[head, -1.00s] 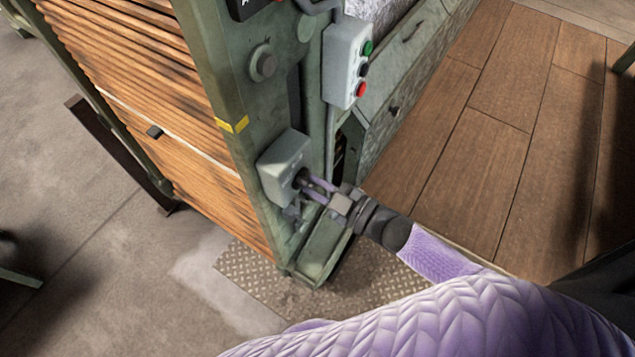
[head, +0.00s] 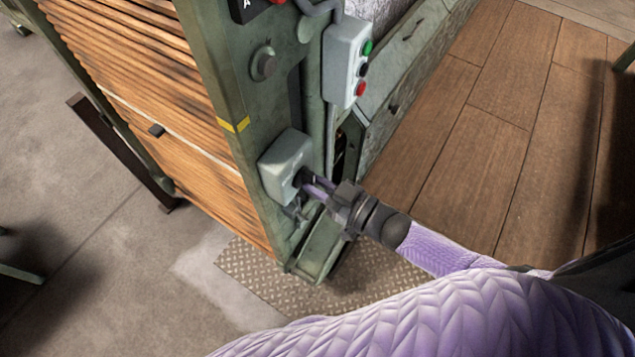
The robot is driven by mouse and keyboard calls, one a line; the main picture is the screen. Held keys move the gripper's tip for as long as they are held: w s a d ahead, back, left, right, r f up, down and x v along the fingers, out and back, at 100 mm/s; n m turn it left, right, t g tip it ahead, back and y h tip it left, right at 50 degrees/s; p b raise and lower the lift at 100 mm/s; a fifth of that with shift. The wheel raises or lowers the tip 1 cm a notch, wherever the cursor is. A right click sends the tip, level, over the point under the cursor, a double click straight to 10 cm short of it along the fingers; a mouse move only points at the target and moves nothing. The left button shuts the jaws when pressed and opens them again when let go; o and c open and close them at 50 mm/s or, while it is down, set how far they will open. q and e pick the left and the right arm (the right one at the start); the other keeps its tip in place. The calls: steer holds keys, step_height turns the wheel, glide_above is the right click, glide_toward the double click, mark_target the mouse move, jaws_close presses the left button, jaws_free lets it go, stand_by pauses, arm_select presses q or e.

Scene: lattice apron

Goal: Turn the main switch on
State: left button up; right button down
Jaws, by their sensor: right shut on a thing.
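The main switch is a pale grey box (head: 284,163) low on the green machine's end frame. A dark rotary knob (head: 301,178) shows on its right-hand face, partly hidden by my fingers. My right gripper (head: 306,182) reaches in from the right, its fingertips at the knob and shut on it. The knob's exact angle cannot be made out. My left gripper is not in view.
The green machine frame (head: 225,85) carries wooden slats (head: 140,90) on the left. A chequered metal plate (head: 255,284) lies on the floor below. Wooden floor (head: 500,150) at the right is clear.

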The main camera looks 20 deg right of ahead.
steer(key=shift+f, duration=0.1)
steer(key=c, duration=0.6)
jaws_free()
steer(key=p+v, duration=0.1)
steer(key=v, duration=0.9)
